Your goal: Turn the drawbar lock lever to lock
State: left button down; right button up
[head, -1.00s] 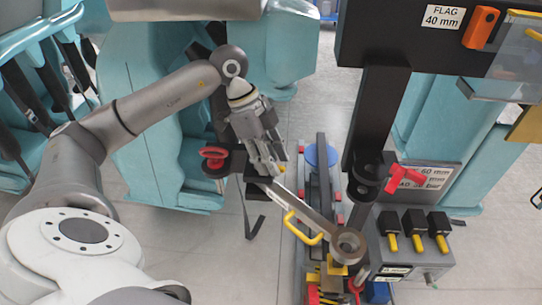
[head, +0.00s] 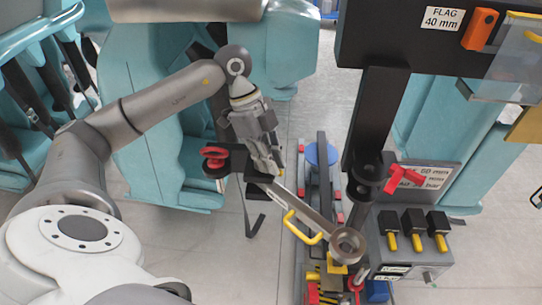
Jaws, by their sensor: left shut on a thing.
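The drawbar (head: 305,212) is a grey bar with a yellow handle (head: 302,226) and a ring (head: 347,244) at its near end. Its far end meets a black bracket (head: 232,162) on the teal car. My left gripper (head: 271,168) comes down over this far end, with its fingers together. It is shut on what appears to be the drawbar lock lever; a small yellow tip (head: 281,173) shows beside the fingertips. The fingers hide most of the lever, so its angle cannot be made out. My right gripper is not in view.
A red knob (head: 214,153) is on the bracket, left of my gripper. A black post (head: 377,120) and a red lever (head: 404,178) stand to the right. A grey box with several black-and-yellow switches (head: 416,265) is at the lower right. Teal cars are behind.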

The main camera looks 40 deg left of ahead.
pick_arm(q)
jog(key=m+g, duration=0.1)
jog(key=m, duration=0.1)
jog(key=s+m+g+p, duration=0.1)
jog(key=m, duration=0.2)
jog(key=shift+s+a+r+m, duration=0.15)
jog(key=shift+m, duration=0.15)
jog(key=m, duration=0.1)
jog(key=m+y, duration=0.1)
jog(key=m+g, duration=0.1)
jog(key=shift+s+a, duration=0.25)
jog(key=shift+s, duration=0.15)
jog(key=shift+s+a+m+g+y, duration=0.2)
jog(key=shift+m+y, duration=0.1)
jog(key=shift+m, duration=0.5)
jog(key=shift+s+a+m+g+y, duration=0.15)
jog(key=shift+m+y, duration=0.15)
jog(key=shift+m, duration=0.5)
jog(key=shift+w, duration=0.1)
jog(key=c, duration=1.5)
grip_release()
jog(key=shift+v, duration=3.65)
